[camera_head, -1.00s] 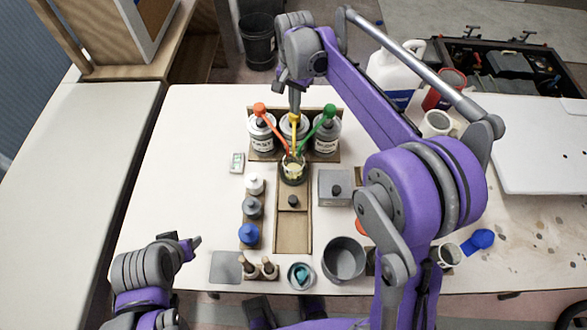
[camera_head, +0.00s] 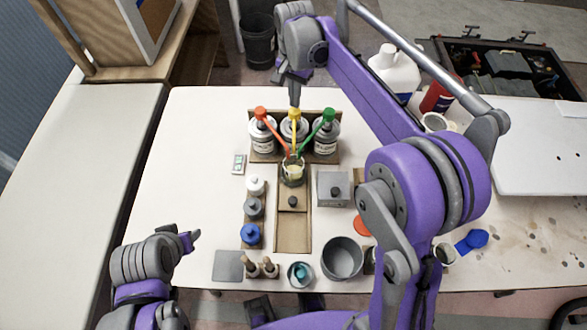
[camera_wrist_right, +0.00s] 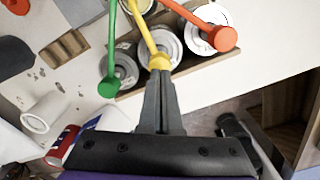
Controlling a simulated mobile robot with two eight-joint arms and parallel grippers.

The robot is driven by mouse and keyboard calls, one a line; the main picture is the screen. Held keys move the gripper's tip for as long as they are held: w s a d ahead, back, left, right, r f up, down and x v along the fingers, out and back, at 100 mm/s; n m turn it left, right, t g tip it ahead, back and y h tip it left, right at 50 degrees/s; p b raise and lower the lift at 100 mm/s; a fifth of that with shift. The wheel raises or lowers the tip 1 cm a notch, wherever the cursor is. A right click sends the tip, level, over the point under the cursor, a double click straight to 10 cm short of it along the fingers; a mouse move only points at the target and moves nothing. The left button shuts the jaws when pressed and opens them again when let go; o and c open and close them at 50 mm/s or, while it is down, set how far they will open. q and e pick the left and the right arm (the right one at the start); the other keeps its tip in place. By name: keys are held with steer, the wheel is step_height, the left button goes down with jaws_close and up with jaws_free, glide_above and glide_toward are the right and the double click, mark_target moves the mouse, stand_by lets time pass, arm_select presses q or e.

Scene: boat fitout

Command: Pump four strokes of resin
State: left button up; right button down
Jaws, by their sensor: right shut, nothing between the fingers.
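Three pump cans stand in a row in a wooden rack (camera_head: 262,157) at the back of the table: red-orange pump (camera_head: 261,113), yellow pump (camera_head: 294,115) and green pump (camera_head: 329,115). Their long spouts converge over a small clear cup (camera_head: 292,174) holding pale yellow liquid. My right gripper (camera_head: 294,101) is shut and empty, pointing down just above the yellow pump head. In the right wrist view its fingertips (camera_wrist_right: 158,76) are at the yellow head (camera_wrist_right: 159,61); I cannot tell whether they touch. My left gripper (camera_head: 192,239) is low at the left, away from the cans; its jaws are unclear.
A grey scale-like box (camera_head: 333,188) stands right of the cup. Several small bottles (camera_head: 250,234) line the left. A grey bucket (camera_head: 342,257) and a small cup (camera_head: 300,273) are at the front. A white jug (camera_head: 394,73) stands behind my right arm. The left tabletop is clear.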

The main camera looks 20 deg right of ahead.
stand_by(0.5)
steer(key=shift+r+p, duration=0.95)
steer(key=shift+r, duration=0.65)
steer(key=shift+f, duration=0.1)
steer(key=shift+s, duration=0.1)
steer(key=s+d+f+n+t, duration=0.1)
steer(key=s+f+n+t, duration=0.1)
steer(key=s, duration=0.6)
steer(key=s+d+f+n+t, duration=0.1)
steer(key=s+n, duration=0.3)
steer(key=s, duration=0.5)
steer(key=s+d+f+n+t, duration=0.1)
steer(key=s+f+n+t, duration=0.1)
steer(key=s, duration=0.7)
step_height(320, 180, down, 2)
steer(key=shift+s+f+n+t, duration=0.1)
steer(key=shift+s+n+t, duration=0.2)
steer(key=shift+n, duration=0.3)
